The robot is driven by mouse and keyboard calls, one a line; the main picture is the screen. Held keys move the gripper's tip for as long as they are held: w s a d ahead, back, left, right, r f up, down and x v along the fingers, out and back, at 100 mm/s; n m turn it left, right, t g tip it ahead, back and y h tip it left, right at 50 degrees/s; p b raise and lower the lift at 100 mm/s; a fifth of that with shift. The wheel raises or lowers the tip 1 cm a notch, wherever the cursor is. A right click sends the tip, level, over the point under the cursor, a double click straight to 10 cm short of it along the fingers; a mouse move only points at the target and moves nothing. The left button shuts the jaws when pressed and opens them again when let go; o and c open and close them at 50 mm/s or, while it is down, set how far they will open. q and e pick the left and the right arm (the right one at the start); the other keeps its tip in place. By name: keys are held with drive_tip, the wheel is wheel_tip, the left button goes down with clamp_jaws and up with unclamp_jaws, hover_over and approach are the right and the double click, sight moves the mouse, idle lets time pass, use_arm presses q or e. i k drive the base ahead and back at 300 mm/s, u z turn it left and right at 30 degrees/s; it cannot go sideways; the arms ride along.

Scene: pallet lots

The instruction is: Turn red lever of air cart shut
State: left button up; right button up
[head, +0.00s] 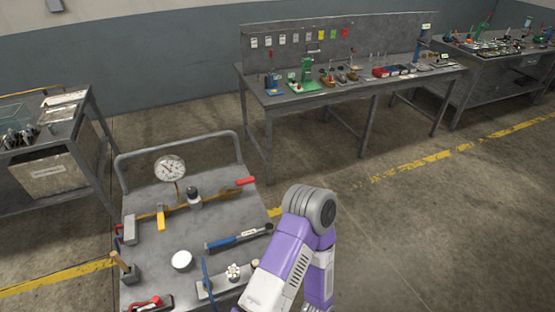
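The air cart (213,222) is a grey metal cart with a raised tube rail, at the lower left of the head view. A brass-coloured pipe (178,207) crosses its top and carries a round dial gauge (170,168). The red lever (245,181) is at the pipe's right end and points right, roughly in line with the pipe. A yellow handle (160,217) stands crosswise on the pipe farther left. One purple arm of mine is bent just right of the cart, apart from the lever in the picture. Neither gripper is in view.
A blue-handled tool (238,239), a white round piece (181,260) and a white multi-knob fitting (234,271) lie on the cart. A workbench (340,95) with small parts stands behind. Another table (60,140) is at left. The floor at right is clear.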

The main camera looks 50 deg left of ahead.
sight(245, 182)
drive_tip(key=i, duration=2.8)
drive_tip(key=u, duration=4.25)
